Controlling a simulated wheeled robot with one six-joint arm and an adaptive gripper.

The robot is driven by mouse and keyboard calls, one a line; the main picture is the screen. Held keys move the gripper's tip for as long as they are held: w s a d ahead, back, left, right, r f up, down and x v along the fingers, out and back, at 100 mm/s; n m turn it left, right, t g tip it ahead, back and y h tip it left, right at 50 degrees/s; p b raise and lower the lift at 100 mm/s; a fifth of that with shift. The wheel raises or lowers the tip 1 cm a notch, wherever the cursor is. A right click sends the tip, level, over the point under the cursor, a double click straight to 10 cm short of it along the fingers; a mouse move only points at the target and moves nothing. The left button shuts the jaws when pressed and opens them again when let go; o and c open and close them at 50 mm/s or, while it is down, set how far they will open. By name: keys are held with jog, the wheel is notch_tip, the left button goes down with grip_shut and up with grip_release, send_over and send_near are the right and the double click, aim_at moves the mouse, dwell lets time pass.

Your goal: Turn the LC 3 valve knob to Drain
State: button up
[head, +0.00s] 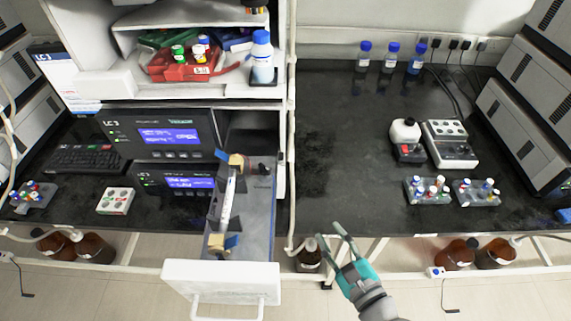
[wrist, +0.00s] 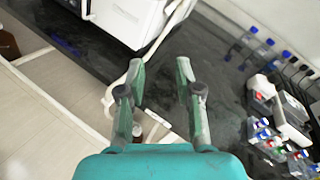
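The LC stack at left has two dark units with blue screens, an upper one (head: 160,135) and a lower one (head: 178,182). My gripper (head: 325,234) is open and empty, right of the drawer. Its spread fingers show in the wrist view (wrist: 160,64).
A white post and hose (head: 291,150) stand between drawer and right bench. The black right bench (head: 340,165) is clear at its left. Farther right are vial racks (head: 428,190), a white device (head: 450,145) and blue-capped bottles (head: 392,58). Brown bottles (head: 456,255) stand below.

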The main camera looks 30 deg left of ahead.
aim_at(270, 172)
jog(key=a+r+g+y, duration=0.4)
jog(key=a+r+g, duration=0.2)
jog(key=a+r, duration=0.35)
jog(key=shift+m, duration=0.4)
jog(key=x, duration=0.9)
jog(key=shift+w+a, duration=0.35)
grip_shut()
